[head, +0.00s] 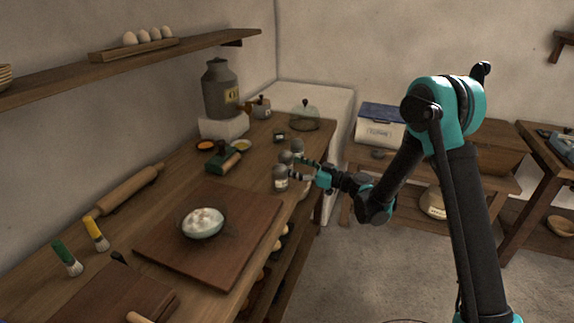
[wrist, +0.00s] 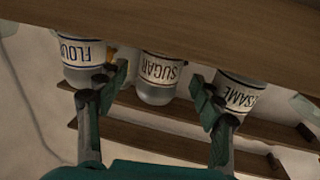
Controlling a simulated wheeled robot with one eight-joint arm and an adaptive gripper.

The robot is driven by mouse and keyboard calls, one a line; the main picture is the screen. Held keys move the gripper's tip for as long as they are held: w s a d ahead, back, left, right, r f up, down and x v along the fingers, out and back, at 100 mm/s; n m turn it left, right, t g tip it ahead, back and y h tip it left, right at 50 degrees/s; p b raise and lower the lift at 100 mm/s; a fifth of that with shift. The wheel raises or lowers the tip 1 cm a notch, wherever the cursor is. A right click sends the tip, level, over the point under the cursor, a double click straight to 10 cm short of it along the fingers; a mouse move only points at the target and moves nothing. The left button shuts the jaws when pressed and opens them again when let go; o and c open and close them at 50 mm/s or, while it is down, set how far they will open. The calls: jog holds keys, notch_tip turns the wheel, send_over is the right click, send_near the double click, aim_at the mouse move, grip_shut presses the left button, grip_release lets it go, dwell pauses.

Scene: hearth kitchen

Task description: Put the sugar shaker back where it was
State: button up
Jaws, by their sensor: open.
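The sugar shaker (wrist: 157,75) is a clear jar with a SUGAR label, upside down in the wrist view. It stands upright on the wooden counter, in the middle of a row of three. The middle shaker in the head view (head: 286,157) looks to be it. The flour shaker (wrist: 82,55) and the sesame shaker (wrist: 240,92) stand on either side. My gripper (head: 298,168) is open. In the wrist view its fingers (wrist: 158,86) are spread on either side of the sugar shaker, with no clear contact, and partly cover the two neighbours.
A dark board (head: 170,250) with a bowl of white contents (head: 203,223) lies nearer on the counter (head: 185,170). A green-and-wood tool (head: 224,160), small bowls (head: 243,145) and a glass dome (head: 306,115) are farther back. The neighbouring shakers leave little room beside the fingers.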

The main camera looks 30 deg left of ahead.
jog(key=d, duration=0.8)
jog(key=shift+s, duration=0.2)
jog(key=s+d+f+m+t+h, duration=0.1)
jog(key=s+d+m+h, duration=0.4)
jog(key=d, duration=1.1)
jog(key=s+d+f+m+t+h, duration=0.1)
jog(key=s+d+m+h, duration=0.5)
jog(key=d, duration=1.1)
jog(key=s+d+f+m+t+h, duration=0.1)
jog(key=s+d+f+m+h, duration=0.2)
jog(key=d, duration=1.3)
jog(key=s+m+h, duration=0.3)
jog(key=s+h, duration=0.1)
jog(key=shift+s+d+f, duration=0.2)
jog(key=shift+s+d, duration=0.05)
jog(key=shift+s, duration=0.05)
